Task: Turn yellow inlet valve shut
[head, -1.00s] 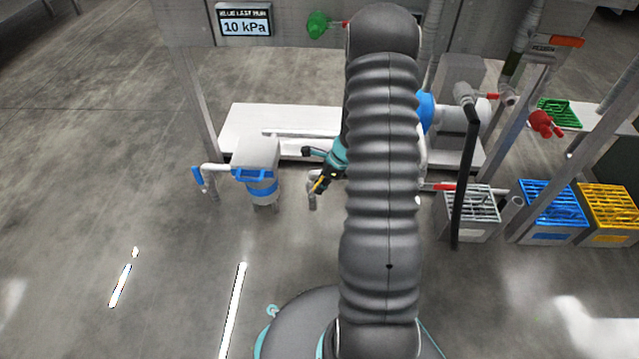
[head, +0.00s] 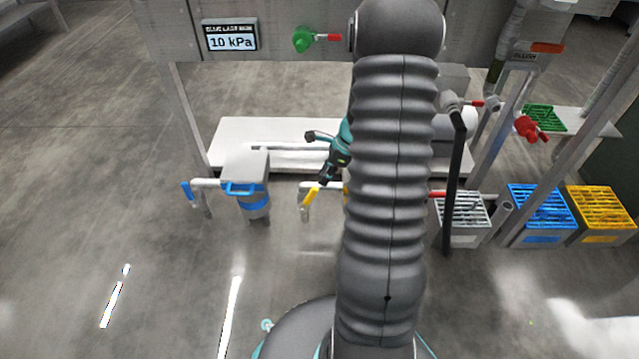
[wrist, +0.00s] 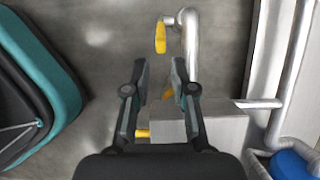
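The yellow inlet valve handle (head: 311,196) hangs on a grey pipe low in the middle of the head view, left of my arm. In the wrist view the yellow handle (wrist: 160,37) is at the top, beside a bent grey pipe (wrist: 190,45). My gripper (wrist: 160,75) is open in the wrist view, its two fingers apart, with nothing between the tips; the handle lies beyond them. In the head view my gripper (head: 325,180) is just above and right of the handle. My arm hides part of the yellow unit behind it.
A grey canister with a blue band (head: 254,205) and a blue valve handle (head: 190,192) stand to the left. A white bench (head: 235,135) lies behind. White, blue (head: 540,212) and yellow (head: 600,210) crates stand right. The floor in front is clear.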

